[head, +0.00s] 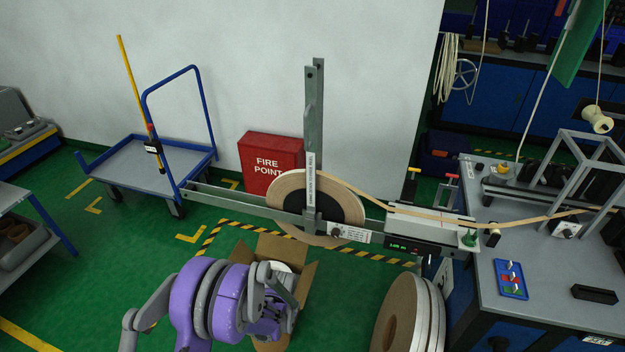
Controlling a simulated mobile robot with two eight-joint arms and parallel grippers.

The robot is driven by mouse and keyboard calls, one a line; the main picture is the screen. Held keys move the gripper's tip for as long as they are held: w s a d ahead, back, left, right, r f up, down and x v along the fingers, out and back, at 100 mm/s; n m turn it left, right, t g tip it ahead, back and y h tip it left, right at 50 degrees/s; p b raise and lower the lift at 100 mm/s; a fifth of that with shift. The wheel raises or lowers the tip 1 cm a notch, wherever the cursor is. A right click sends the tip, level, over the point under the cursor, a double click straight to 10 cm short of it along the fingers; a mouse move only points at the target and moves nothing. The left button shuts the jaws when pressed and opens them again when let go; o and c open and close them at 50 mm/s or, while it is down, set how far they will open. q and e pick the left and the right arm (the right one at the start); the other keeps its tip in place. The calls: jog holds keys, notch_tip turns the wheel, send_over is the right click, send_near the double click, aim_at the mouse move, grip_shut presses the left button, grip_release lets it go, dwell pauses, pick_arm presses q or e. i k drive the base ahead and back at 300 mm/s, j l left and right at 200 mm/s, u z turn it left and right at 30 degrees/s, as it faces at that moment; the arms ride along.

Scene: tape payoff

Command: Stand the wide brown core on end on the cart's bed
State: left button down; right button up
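The cart (190,73) has a blue frame and handle and stands by the wall at the left back. Its flat grey bed (118,160) looks bare, apart from a yellow pole with a black device at its right side. I cannot single out the wide brown core. Some small brown round pieces (15,232) lie in a grey bin at the left edge; I cannot tell whether one is it. My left gripper (280,290) is low in the middle, in front of an open cardboard box (300,250); its fingers are partly hidden by my purple arm. My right gripper is out of view.
A tape reel (345,205) hangs on a grey payoff arm across the middle. Large tape rolls (400,315) stand at the lower right, beside a workbench (545,270). A red fire point box (270,160) is by the wall. Green floor is clear left of my arm.

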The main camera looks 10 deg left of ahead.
aim_at(167, 178)
jog(key=i+j, duration=0.1)
jog(key=j, duration=1.25)
jog(key=i+j, duration=0.15)
jog(key=j, duration=0.55)
jog(key=i+j, duration=0.1)
jog(key=j, duration=0.55)
jog(key=i+j, duration=0.1)
jog(key=j, duration=0.35)
jog(key=i+j, duration=0.1)
jog(key=j, duration=0.35)
jog(key=i+j, duration=0.15)
jog(key=j, duration=0.15)
jog(key=i+j, duration=0.1)
jog(key=j, duration=0.2)
jog(key=i+j, duration=0.15)
jog(key=j, duration=0.15)
jog(key=i+j, duration=0.65)
jog(key=i, duration=1.4)
jog(key=i+l, duration=0.2)
jog(key=l, duration=0.1)
